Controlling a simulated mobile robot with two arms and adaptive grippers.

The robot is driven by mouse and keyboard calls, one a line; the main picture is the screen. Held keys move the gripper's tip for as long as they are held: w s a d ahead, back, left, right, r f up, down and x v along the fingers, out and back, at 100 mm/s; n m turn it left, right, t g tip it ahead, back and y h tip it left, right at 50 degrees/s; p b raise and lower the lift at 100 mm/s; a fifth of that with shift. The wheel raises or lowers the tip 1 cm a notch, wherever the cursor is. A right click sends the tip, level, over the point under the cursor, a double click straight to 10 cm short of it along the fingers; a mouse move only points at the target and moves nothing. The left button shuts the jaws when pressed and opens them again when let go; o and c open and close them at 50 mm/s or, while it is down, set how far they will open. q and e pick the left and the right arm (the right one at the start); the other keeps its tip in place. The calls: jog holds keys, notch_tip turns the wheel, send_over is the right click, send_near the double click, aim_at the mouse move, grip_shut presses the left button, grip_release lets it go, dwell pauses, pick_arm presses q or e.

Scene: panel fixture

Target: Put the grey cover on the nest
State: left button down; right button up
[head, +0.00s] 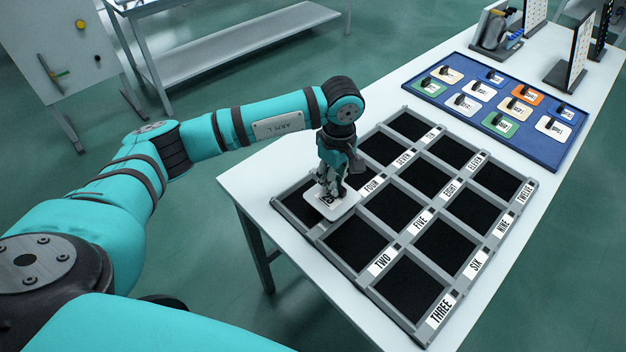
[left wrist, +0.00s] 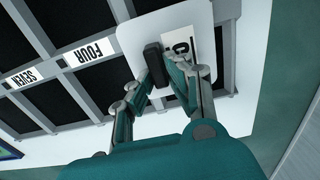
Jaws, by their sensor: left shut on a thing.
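My left gripper (head: 333,184) is shut on the dark upright handle of a pale grey-white cover (head: 345,208). In the left wrist view the fingers (left wrist: 168,72) pinch this handle, and the cover (left wrist: 135,38) has a printed label partly hidden by a finger. The corner nest's label is hidden. My right gripper is not in view.
The grey panel frame (head: 430,212) holds several empty black nests with number labels. Behind it a blue tray (head: 568,158) carries several coloured covers with dark handles. Stands and a tool holder (head: 492,32) are at the far end. White table surface (head: 262,168) is bare at left.

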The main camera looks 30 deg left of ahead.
pick_arm(q)
jog(key=a, duration=0.3)
jog(key=a+p, duration=0.1)
jog(key=shift+s+a+f, duration=0.2)
jog(key=shift+s+a, duration=0.1)
jog(key=shift+s, duration=0.1)
jog(key=shift+a+f, duration=0.1)
jog(key=shift+a, duration=0.05)
jog(key=shift+s+f, duration=0.1)
jog(key=shift+f, duration=0.1)
notch_tip(320, 180, down, 2)
jog(key=shift+f+p, duration=0.1)
jog(key=shift+p, duration=0.45)
jog(key=shift+f, duration=0.65)
jog(key=c, duration=1.3)
grip_release()
jog(key=shift+o, duration=0.2)
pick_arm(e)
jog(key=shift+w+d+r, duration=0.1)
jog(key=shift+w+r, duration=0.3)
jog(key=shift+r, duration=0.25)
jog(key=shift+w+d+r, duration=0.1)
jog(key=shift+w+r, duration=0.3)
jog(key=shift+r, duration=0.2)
